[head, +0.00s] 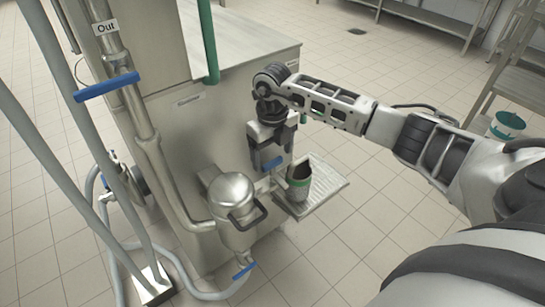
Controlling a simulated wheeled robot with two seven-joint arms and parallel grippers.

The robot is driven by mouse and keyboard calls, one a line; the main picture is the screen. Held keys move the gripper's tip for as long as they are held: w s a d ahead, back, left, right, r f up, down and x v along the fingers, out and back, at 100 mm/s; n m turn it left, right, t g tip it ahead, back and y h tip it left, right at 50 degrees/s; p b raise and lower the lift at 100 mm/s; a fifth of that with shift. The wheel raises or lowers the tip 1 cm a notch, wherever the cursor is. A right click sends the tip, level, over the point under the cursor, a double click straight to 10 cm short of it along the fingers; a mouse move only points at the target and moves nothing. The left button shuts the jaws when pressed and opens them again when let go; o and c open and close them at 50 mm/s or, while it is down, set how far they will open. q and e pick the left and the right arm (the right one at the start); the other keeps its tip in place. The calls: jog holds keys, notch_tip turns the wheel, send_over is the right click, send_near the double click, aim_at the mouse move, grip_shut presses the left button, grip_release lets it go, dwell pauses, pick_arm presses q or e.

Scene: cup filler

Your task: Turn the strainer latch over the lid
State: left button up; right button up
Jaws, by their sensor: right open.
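The strainer is a steel pot (232,232) on the front of the steel cabinet, with a rounded lid (232,188) on top. A dark looped bar (250,217), which looks like the latch, sits at the right side of the lid; its exact position over the lid is hard to tell. My right gripper (271,160) points down, open, to the upper right of the strainer and apart from the latch. A blue tap handle (272,163) shows at its fingertips; I cannot tell whether they touch. My left gripper is out of view.
A dark cup with a green band (298,182) stands on a drip tray (328,187) right of the strainer. A pipe with a blue lever (107,86) and hoses fill the left side. A blue valve handle (243,271) sits below the strainer.

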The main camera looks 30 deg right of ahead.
jog(key=shift+f, duration=1)
jog(key=c, duration=1)
